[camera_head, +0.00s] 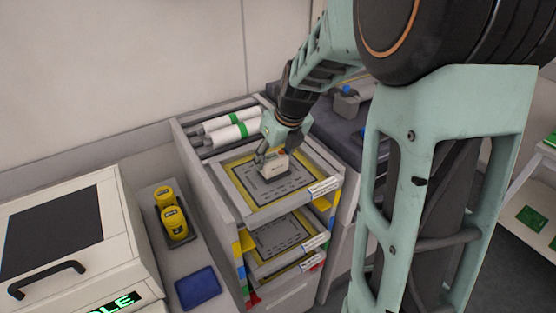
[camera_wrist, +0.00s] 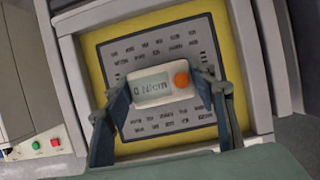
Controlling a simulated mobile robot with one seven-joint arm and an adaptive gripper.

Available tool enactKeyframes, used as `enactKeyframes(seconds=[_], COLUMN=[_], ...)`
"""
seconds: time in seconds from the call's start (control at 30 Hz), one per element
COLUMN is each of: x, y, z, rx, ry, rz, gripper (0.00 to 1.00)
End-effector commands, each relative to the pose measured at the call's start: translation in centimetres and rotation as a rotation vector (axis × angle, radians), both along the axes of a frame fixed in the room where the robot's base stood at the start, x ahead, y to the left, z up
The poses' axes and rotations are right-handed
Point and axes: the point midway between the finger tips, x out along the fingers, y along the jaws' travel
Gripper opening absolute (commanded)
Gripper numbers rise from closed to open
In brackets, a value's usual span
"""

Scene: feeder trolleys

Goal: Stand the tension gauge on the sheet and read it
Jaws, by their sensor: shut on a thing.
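The tension gauge (camera_head: 275,164) is a small cream box. The grey slotted sheet (camera_head: 249,187) lies in a yellow-edged frame on the top level of the trolley. The gauge is over the sheet's middle, roughly upright, with a dark shadow beneath. I cannot tell whether it touches.
More framed sheets (camera_head: 283,237) lie on the levels below. White rolls with green bands (camera_head: 232,134) lie behind the sheet. At left are yellow containers (camera_head: 171,220), a blue pad (camera_head: 198,288) and a machine with a black handle (camera_head: 48,279). The trolley's side walls border the sheet.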

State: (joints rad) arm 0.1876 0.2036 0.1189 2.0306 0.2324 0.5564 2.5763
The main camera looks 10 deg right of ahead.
Motion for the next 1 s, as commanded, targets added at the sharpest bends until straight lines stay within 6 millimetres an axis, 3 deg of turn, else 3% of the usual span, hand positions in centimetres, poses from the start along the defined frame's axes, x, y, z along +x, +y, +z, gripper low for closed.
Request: enactKeyframes(seconds=[0.37, 0.4, 0.53, 0.83, 1.0], x=[0.1, 0.0, 0.0, 0.0, -0.4], y=[0.0, 0.0, 0.0, 0.0, -0.2], z=[-0.2, -0.3, -0.2, -0.1, 1.3], rx=[-0.001, 0.000, 0.000, -0.001, -0.001], ry=[-0.002, 0.000, 0.000, -0.001, -0.004], rz=[0.001, 0.001, 0.001, 0.000, 0.000], gripper=[0.13, 0.55, 0.69, 0.69, 0.69])
